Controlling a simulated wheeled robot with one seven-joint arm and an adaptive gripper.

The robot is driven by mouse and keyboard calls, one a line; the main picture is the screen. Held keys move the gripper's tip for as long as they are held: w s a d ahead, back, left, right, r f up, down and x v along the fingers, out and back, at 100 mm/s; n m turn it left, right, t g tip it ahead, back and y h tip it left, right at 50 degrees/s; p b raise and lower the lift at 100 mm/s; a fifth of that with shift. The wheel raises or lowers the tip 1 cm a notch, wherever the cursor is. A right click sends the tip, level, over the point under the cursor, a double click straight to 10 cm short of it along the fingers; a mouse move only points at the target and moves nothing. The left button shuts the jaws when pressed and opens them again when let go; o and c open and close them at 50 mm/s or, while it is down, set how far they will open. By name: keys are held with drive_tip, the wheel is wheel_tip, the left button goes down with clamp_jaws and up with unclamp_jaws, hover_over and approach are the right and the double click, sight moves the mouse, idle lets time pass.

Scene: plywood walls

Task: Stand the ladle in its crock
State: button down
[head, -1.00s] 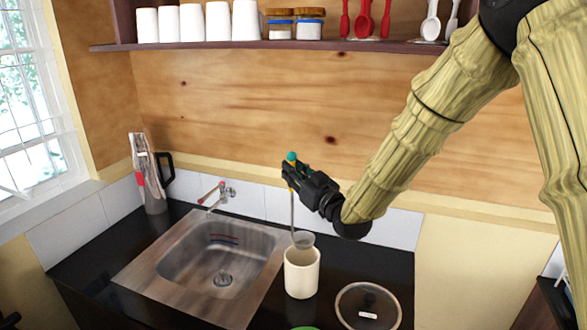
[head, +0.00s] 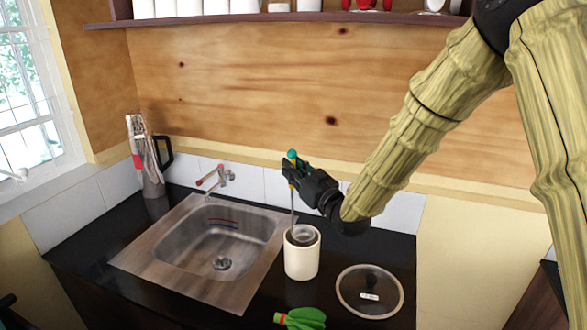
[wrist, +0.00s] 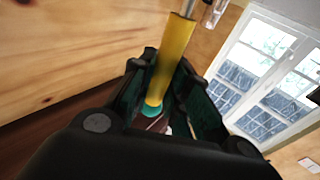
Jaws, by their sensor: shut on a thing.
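The ladle (head: 292,203) hangs nearly upright, bowl down, with a teal knob at the top of its handle. My gripper (head: 292,172) is shut on the handle near that top end. In the wrist view the yellow part of the handle (wrist: 174,55) lies between my gripper's fingers (wrist: 165,95). The cream crock (head: 301,261) stands upright on the black counter below my gripper. The ladle's bowl (head: 302,236) is at the crock's mouth, its lower part hidden inside the rim. I cannot tell whether it touches the crock.
A steel sink (head: 210,245) with a tap (head: 216,177) is left of the crock. A glass lid (head: 369,291) lies to its right, and a green object (head: 303,318) lies in front. A grey container with a black handle (head: 150,176) stands at the back left.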

drive_tip(key=shift+f+b, duration=1.9)
drive_tip(key=shift+f, duration=0.7)
drive_tip(key=c, duration=1.3)
unclamp_jaws()
drive_tip(key=v, duration=1.2)
drive_tip(key=shift+f, duration=0.1)
